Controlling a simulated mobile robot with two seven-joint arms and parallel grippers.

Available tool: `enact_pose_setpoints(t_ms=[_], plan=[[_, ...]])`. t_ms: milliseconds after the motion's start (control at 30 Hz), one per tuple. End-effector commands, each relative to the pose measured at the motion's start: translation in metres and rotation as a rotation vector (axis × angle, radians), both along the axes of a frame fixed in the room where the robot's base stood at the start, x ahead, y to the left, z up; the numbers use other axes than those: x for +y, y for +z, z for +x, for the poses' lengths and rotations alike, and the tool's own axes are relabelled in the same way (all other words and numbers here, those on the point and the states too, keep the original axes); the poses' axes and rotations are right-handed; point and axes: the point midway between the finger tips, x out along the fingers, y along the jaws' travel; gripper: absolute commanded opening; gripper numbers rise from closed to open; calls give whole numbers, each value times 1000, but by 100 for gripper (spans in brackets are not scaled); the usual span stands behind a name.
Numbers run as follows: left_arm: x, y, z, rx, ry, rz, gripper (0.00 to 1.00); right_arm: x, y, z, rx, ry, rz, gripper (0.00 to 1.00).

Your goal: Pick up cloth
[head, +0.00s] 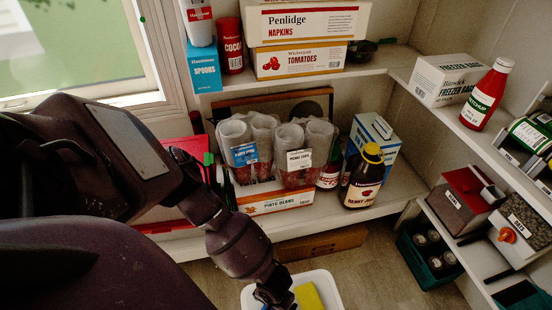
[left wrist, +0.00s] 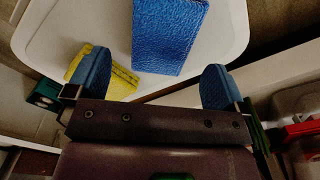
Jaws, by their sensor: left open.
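A blue textured cloth (left wrist: 168,35) lies folded in a white tray (left wrist: 60,28) in the left wrist view. A yellow sponge-like block (left wrist: 124,84) is in the tray beside it, partly behind my left finger. My left gripper (left wrist: 155,66) is open, its two blue-padded fingers apart, with the near end of the cloth showing between them; no contact is visible. In the head view my left gripper (head: 274,294) is over the left part of the tray (head: 328,281), near the yellow block (head: 308,297). The cloth is hidden there. My right gripper is not in view.
Shelves (head: 400,195) rise behind the tray, holding clear bags of cups (head: 290,148), a dark bottle (head: 362,180) and boxes. A green crate (head: 428,262) with jars stands at the right. Open floor (head: 385,275) lies right of the tray.

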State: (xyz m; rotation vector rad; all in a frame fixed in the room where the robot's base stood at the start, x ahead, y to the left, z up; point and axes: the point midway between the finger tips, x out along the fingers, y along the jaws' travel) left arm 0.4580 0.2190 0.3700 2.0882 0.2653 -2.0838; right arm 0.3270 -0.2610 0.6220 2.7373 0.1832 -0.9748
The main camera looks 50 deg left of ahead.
Motion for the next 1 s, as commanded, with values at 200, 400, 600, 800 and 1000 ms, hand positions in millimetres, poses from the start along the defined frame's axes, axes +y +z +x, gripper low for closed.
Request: enact_pose_setpoints(t_ms=[200,400,600,800,1000], plan=[[1,-34,-5,12,-2,2,99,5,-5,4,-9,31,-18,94],[0,-45,-2,6,-1,0,99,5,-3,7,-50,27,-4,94],[1,-44,1,1,0,1,99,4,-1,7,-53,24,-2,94],[1,-44,1,1,0,1,76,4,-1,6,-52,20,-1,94],[1,-44,0,1,0,1,46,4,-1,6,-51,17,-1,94]])
